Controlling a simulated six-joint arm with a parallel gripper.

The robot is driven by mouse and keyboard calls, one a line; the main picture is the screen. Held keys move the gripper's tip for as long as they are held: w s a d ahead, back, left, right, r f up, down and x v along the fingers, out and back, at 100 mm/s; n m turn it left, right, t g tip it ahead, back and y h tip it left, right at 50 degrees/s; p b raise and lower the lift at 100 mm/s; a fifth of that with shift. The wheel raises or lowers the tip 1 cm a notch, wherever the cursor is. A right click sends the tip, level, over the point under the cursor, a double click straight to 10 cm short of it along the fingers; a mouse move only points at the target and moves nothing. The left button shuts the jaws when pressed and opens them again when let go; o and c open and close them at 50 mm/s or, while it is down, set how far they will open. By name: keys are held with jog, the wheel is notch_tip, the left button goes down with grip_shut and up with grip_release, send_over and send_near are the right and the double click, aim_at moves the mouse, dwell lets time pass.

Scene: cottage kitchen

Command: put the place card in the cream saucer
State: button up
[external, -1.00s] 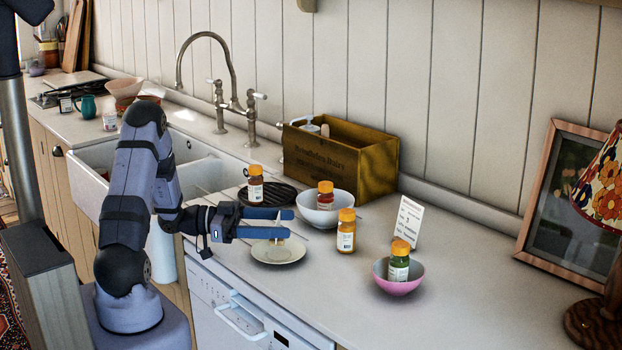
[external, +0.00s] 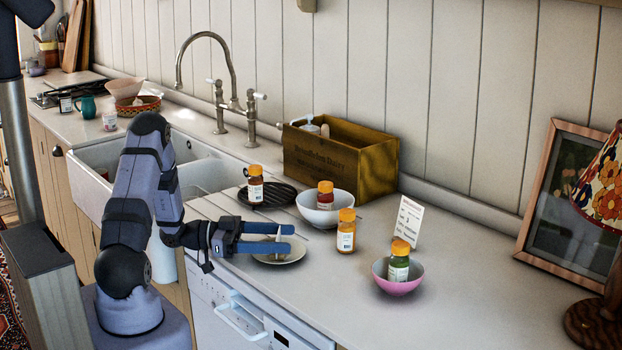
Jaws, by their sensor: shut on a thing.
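The cream saucer (external: 292,258) lies on the counter in front of the bowls and jars. My gripper (external: 278,238) is over the saucer, its blue fingers covering part of it. It is shut on a small pale piece, the place card (external: 279,235), which shows between and around the fingers. The card's lower end is hidden by the near finger, so I cannot tell whether it touches the saucer.
A jar with an orange lid (external: 346,231) stands just right of the saucer. A white bowl (external: 321,214) and a pink bowl (external: 398,283) each hold a jar. A printed card (external: 408,220) stands behind the pink bowl.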

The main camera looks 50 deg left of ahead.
jog(key=o, duration=1)
jog(key=shift+r+p, duration=0.55)
jog(key=shift+r, duration=0.15)
jog(key=b+v, duration=0.1)
jog(key=v, duration=0.4)
jog(key=b+v, duration=0.2)
jog(key=v, duration=0.3)
jog(key=shift+s+a+f, duration=0.2)
jog(key=shift+s+a, duration=0.05)
jog(key=shift+a, duration=0.05)
jog(key=shift+s+a+r+b, duration=0.1)
jog(key=shift+s+a+b, duration=0.25)
jog(key=shift+s+a, duration=0.1)
